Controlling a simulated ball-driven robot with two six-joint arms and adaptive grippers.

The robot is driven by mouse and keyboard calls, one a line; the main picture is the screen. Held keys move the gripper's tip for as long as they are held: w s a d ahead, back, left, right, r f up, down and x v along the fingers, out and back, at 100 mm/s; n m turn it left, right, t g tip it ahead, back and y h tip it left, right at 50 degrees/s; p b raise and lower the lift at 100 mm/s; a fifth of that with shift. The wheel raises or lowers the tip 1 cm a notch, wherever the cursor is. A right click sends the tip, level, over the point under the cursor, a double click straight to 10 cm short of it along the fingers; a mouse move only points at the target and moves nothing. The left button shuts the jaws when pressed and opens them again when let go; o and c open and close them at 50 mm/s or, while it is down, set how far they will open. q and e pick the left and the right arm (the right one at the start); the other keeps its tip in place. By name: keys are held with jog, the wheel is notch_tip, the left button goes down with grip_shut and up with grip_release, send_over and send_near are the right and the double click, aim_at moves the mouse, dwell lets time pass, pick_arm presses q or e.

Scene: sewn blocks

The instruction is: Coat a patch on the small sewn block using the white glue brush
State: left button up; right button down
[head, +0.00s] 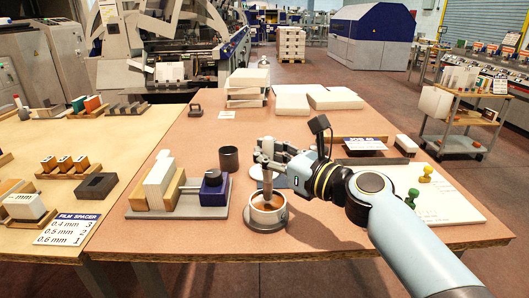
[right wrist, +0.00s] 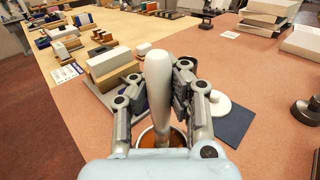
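The brush tip is hidden inside the pot. The small sewn block (head: 159,173) is white and stands upright between wooden boards in a grey press with a dark blue end piece (head: 213,187), left of the pot. It also shows in the right wrist view (right wrist: 108,63). My left gripper is out of view.
A dark cup (head: 229,158) stands behind the press. A white round lid lies on a dark mat (right wrist: 233,122) beside the pot. A white board with green and yellow pegs (head: 424,172) lies at right. White stacks (head: 305,101) stand at the back.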

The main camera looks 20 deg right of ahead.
aim_at(265, 136)
jog(key=shift+f+b, duration=0.45)
jog(key=shift+f, duration=0.05)
dwell(0.3)
jog(key=shift+f, duration=0.1)
dwell(0.8)
jog(key=shift+s, duration=0.1)
notch_tip(265, 136, up, 7)
jog(key=p, duration=0.7)
jog(key=shift+p, duration=0.3)
